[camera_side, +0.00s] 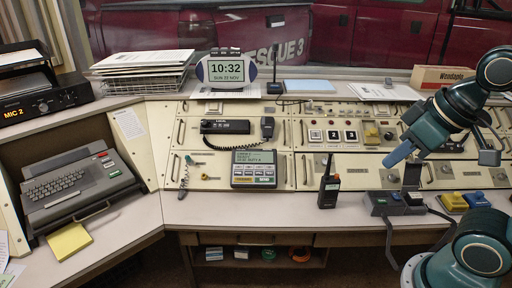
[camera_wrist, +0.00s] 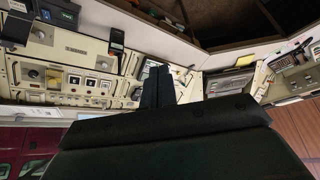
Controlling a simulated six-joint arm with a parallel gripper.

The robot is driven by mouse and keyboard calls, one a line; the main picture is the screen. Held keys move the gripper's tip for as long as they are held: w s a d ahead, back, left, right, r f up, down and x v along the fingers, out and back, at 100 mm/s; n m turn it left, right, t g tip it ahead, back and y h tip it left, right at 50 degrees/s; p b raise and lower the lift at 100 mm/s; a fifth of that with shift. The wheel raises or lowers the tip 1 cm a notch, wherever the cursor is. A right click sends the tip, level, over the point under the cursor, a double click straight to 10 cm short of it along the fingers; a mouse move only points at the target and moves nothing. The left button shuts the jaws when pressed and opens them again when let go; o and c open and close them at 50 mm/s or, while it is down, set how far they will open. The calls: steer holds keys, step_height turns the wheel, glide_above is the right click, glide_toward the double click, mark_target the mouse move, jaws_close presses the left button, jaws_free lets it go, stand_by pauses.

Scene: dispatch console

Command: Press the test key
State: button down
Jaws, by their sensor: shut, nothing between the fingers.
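A grey desk unit (camera_side: 254,168) with a lit screen and rows of small keys stands in the middle of the console. Its key labels are too small to read, so I cannot tell whether one is the test key. A row of square numbered keys (camera_side: 333,135) is set in the panel to its upper right; these also show in the wrist view (camera_wrist: 97,84). My gripper (camera_side: 397,156) is shut and empty, above the right part of the console and apart from these keys. In the wrist view its dark fingers (camera_wrist: 158,87) hide part of the panel.
An upright black handheld radio (camera_side: 328,188) stands on the desk between the grey unit and my arm. A corded handset unit (camera_side: 226,127) lies behind the grey unit. The front desk strip is clear at centre-left.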

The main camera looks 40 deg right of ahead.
mark_target(270, 173)
stand_by(0.7)
steer(key=w+f+m+t+y, duration=0.1)
steer(key=w+f+m+t, duration=0.2)
steer(key=w, duration=0.8)
steer(key=w+f+m+y, duration=0.1)
steer(key=w+f+m, duration=0.25)
steer(key=w, duration=0.85)
steer(key=w+d+f+m+t+h, duration=0.1)
steer(key=w+d+f+m+t, duration=0.3)
steer(key=w+d+f+m, duration=0.3)
steer(key=shift+w+f+m, duration=2.3)
steer(key=shift+f+m, duration=0.35)
steer(key=shift+f, duration=1.15)
steer(key=shift+f, duration=0.15)
steer(key=shift+w+d+f, duration=0.55)
steer(key=shift+f, duration=0.65)
steer(key=shift+w+d+f, duration=0.55)
steer(key=shift+f, duration=0.6)
steer(key=shift+w+d+f, duration=0.55)
steer(key=shift+f, duration=0.65)
